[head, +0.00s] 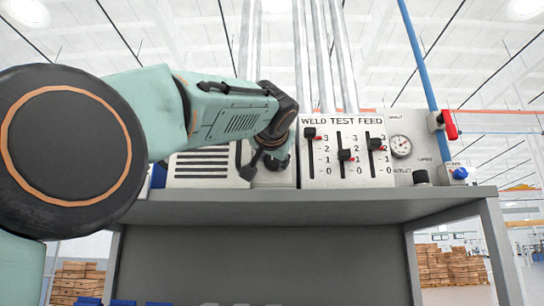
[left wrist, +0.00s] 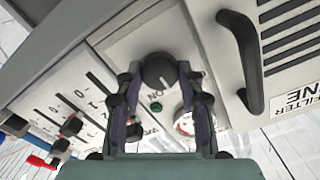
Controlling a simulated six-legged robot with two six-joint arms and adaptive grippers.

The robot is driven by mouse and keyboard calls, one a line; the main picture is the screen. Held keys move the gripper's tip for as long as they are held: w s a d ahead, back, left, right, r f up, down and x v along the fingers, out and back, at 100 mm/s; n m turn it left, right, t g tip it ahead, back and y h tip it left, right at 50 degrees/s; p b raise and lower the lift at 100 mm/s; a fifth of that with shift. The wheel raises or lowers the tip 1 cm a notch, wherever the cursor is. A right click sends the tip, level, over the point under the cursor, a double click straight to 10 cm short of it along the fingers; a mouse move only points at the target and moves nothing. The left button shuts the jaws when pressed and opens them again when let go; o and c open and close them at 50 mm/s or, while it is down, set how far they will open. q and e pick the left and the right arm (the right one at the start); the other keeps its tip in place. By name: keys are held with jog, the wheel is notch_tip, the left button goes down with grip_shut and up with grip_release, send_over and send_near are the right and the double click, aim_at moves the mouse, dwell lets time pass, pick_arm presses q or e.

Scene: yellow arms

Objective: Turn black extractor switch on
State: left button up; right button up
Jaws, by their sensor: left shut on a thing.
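The black extractor switch (left wrist: 158,70) is a round knob on a light panel, in the middle of the left wrist view. A small ON label and a green lamp (left wrist: 155,107) are beside it. My left gripper (left wrist: 157,80) has its two fingers on either side of the knob and is shut on it. In the head view, my left gripper (head: 266,163) reaches the panel left of the WELD TEST FEED sliders, and the arm and gripper hide the switch there. I cannot read the knob's exact pointing direction. My right gripper is not in view.
The slider panel (head: 347,153) stands right of my gripper, with a gauge (head: 400,146) and a red valve handle (head: 447,124) further right. A black handle (left wrist: 243,60) is close beside the switch. The grey shelf (head: 330,205) runs below the panels.

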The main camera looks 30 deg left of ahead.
pick_arm(q)
jog(key=m, duration=0.4)
jog(key=shift+s+d+r+m+p, duration=0.1)
jog(key=shift+s+r+m+p, duration=0.05)
jog(key=shift+r+m+p, duration=0.2)
jog(key=shift+f+m, duration=0.15)
jog(key=shift+m, duration=2.1)
jog(key=shift+f, duration=0.1)
